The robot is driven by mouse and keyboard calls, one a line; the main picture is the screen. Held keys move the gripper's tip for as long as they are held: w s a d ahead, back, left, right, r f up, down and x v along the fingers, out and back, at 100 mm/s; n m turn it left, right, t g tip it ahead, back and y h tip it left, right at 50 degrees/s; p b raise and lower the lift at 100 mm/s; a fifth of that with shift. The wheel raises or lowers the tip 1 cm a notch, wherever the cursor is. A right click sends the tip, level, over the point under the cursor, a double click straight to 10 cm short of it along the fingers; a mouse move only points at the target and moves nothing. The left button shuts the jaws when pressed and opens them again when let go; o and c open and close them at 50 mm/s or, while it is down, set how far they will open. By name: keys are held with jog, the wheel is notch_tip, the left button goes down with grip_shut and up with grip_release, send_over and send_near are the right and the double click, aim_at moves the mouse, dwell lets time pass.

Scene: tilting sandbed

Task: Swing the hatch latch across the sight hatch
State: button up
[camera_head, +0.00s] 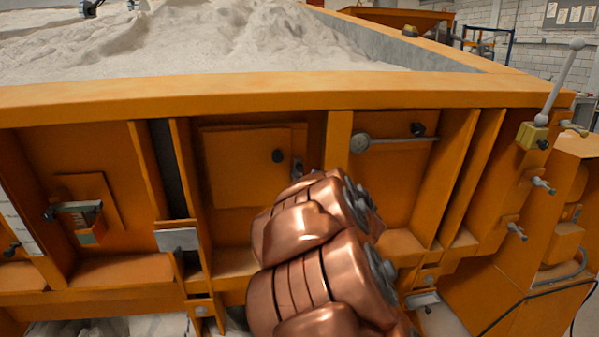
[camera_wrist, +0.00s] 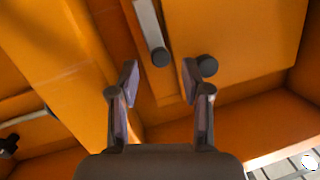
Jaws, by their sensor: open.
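The sight hatch (camera_head: 235,170) is a flat orange door with a dark knob at its right edge in the head view. It also shows in the wrist view as the plate (camera_wrist: 235,35) at the upper right, with its dark knob (camera_wrist: 206,65). The hatch latch (camera_head: 298,166) looks like a short grey bar beside the hatch, partly hidden by my arm. In the wrist view the latch (camera_wrist: 149,23) ends in a dark knob and lies beside the hatch. My gripper (camera_wrist: 159,82) is open, its fingertips either side of the latch knob's line; contact cannot be told.
An orange rib (camera_head: 337,141) stands right of the hatch, and a grey lever (camera_head: 390,143) is in the bay beyond. A bracket (camera_head: 178,239) juts out at the lower left. The sandbed's rim (camera_head: 250,91) overhangs the bays. A handle (camera_head: 562,80) stands at the far right.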

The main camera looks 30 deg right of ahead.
aim_at(300, 170)
jog(key=shift+b+x, duration=0.3)
jog(key=shift+x, duration=2.1)
grip_shut()
